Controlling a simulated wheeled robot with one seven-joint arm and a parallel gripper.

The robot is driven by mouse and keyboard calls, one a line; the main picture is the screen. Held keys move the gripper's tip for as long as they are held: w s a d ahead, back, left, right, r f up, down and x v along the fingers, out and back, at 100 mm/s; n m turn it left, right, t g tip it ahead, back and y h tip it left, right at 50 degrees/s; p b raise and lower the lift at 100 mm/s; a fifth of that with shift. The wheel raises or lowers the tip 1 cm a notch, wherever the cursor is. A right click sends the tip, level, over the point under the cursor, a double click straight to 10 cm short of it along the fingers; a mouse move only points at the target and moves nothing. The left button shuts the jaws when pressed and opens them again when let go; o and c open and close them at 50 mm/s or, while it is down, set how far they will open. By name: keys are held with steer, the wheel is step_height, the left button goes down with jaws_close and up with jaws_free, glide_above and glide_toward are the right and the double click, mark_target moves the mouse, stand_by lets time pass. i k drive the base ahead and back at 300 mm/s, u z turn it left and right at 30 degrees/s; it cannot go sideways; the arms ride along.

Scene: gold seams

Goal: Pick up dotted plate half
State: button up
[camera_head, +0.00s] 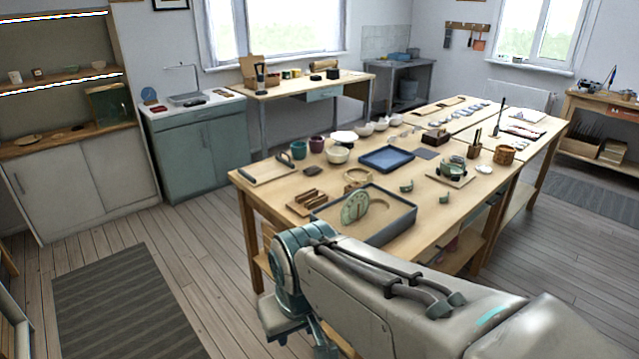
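A pale green rounded plate piece (355,207) with small marks stands on edge at the left part of a dark grey tray (402,226) on the long wooden table. It may be the dotted plate half, but the marks are too small to be sure. A beige curved piece (379,205) lies in the tray behind it. Small green curved pieces (406,187) (444,198) lie on the table right of the tray. My arm crosses the lower right foreground and bends down at the left; I cannot make out my gripper's fingers.
The long table (330,180) also holds a blue tray (386,159), a wooden rack (306,202), bowls (338,154), cups and a small board with a green pot (453,168). Open floor with a dark mat (120,300) lies to the left.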

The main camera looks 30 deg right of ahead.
mark_target(361, 197)
steer(key=z, duration=0.55)
steer(key=i, duration=0.85)
steer(key=z, duration=1.25)
steer(key=i, duration=0.25)
steer(key=z, duration=0.1)
